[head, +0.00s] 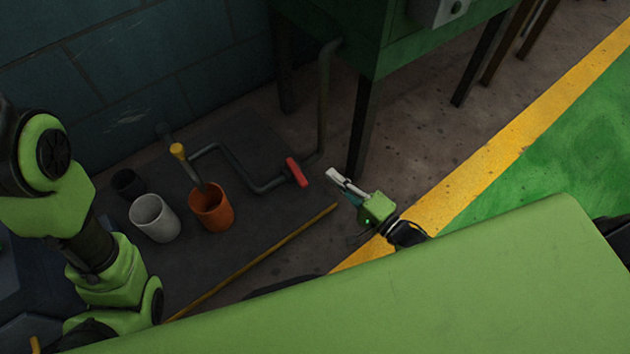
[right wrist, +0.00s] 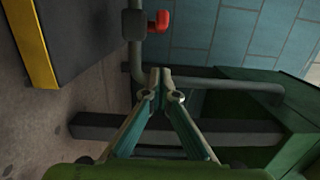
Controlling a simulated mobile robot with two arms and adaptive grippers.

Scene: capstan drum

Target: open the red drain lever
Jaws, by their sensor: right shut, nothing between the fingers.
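The red drain lever (head: 297,171) sits on a dark pipe (head: 265,187) in the middle of the head view, crosswise at the pipe's end. In the right wrist view the red lever (right wrist: 158,20) shows at the top, beyond the fingertips, beside a dark fitting. My right gripper (head: 336,175) is to the right of the lever, shut and empty, with a visible gap between them. In the right wrist view its fingertips (right wrist: 164,76) meet below the lever in the picture. My left arm comes in at the left of the head view, but its gripper does not show.
An orange cup (head: 211,211) holding a yellow-topped tool, a white cup (head: 154,219) and a dark cup (head: 128,184) stand left of the lever on a dark mat with a yellow edge. A green cabinet (head: 400,45) on dark legs stands behind. Open floor lies to the right.

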